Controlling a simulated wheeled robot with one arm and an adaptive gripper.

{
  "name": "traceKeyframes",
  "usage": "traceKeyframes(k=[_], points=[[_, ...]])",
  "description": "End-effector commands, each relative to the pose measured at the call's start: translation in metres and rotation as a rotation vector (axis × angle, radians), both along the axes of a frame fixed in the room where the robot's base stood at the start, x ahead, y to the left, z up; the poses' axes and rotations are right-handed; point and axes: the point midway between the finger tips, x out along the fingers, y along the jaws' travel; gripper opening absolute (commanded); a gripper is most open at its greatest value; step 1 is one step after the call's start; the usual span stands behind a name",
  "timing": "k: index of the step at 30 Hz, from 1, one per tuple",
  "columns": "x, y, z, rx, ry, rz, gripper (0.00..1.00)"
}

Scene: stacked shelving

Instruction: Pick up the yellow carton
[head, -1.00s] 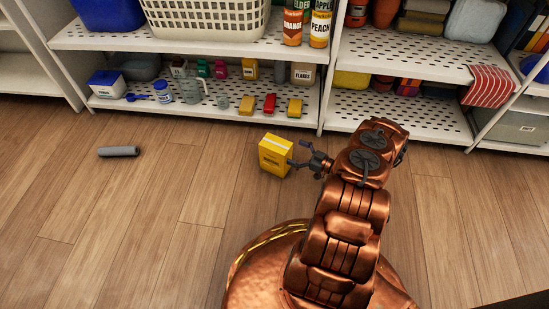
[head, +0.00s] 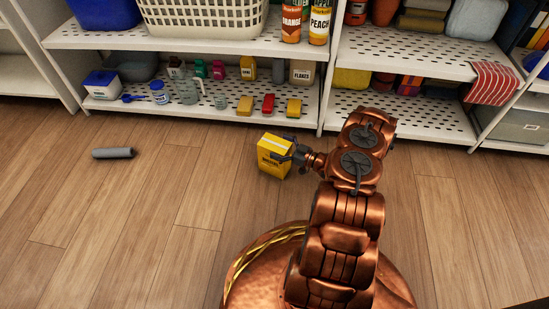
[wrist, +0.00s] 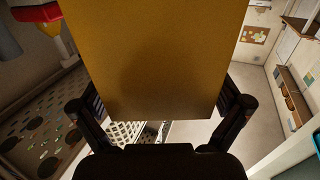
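The yellow carton (head: 272,158) stands upright on the wooden floor in front of the shelving in the head view. My gripper (head: 287,153) has reached its upper right part, with dark fingers overlapping the carton. In the wrist view the carton (wrist: 155,60) fills the upper middle as a plain yellow-brown face. My gripper (wrist: 160,105) has one finger on each side of it, close along the edges. Whether the fingers press on the carton or leave a thin gap cannot be told.
A grey cylinder (head: 114,153) lies on the floor to the left. The low shelf (head: 325,117) behind carries small bricks, bottles and boxes along its front. A red striped cloth (head: 491,85) hangs over a shelf edge at right.

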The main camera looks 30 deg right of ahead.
Motion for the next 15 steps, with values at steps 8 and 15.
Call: traceKeyframes(k=[8, 15], points=[[-0.0001, 0.0, 0.0, 0.0, 0.0, 0.0, 0.7], [0.0, 0.0001, -0.0001, 0.0, 0.0, 0.0, 0.45]])
